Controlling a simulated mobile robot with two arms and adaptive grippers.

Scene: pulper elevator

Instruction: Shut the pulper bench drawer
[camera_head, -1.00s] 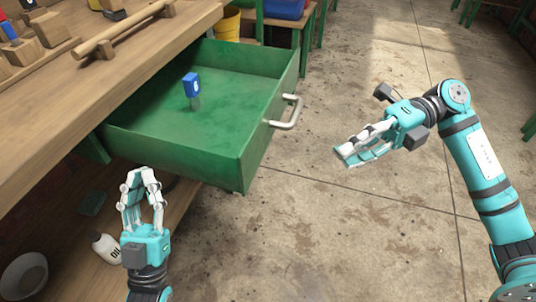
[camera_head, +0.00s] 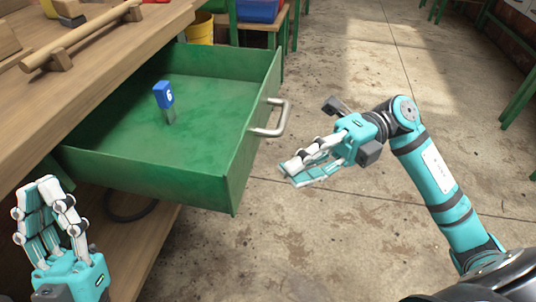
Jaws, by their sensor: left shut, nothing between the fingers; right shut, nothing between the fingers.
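The green pulper bench drawer (camera_head: 205,192) stands pulled out from under the wooden bench top (camera_head: 90,95). A grey metal bar handle (camera_head: 270,118) is on its front panel. My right gripper (camera_head: 288,174) is shut and empty, to the right of the drawer front and a little below the handle, apart from both. My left gripper (camera_head: 45,190) is shut and empty at the lower left, beside the drawer's near left corner, not seen to touch it.
A wooden rail (camera_head: 80,36) rests on the bench top. A yellow bucket (camera_head: 200,30) and a blue bin (camera_head: 257,10) are behind the drawer. A lower wooden shelf (camera_head: 145,235) lies beneath. The concrete floor (camera_head: 330,235) to the right is clear.

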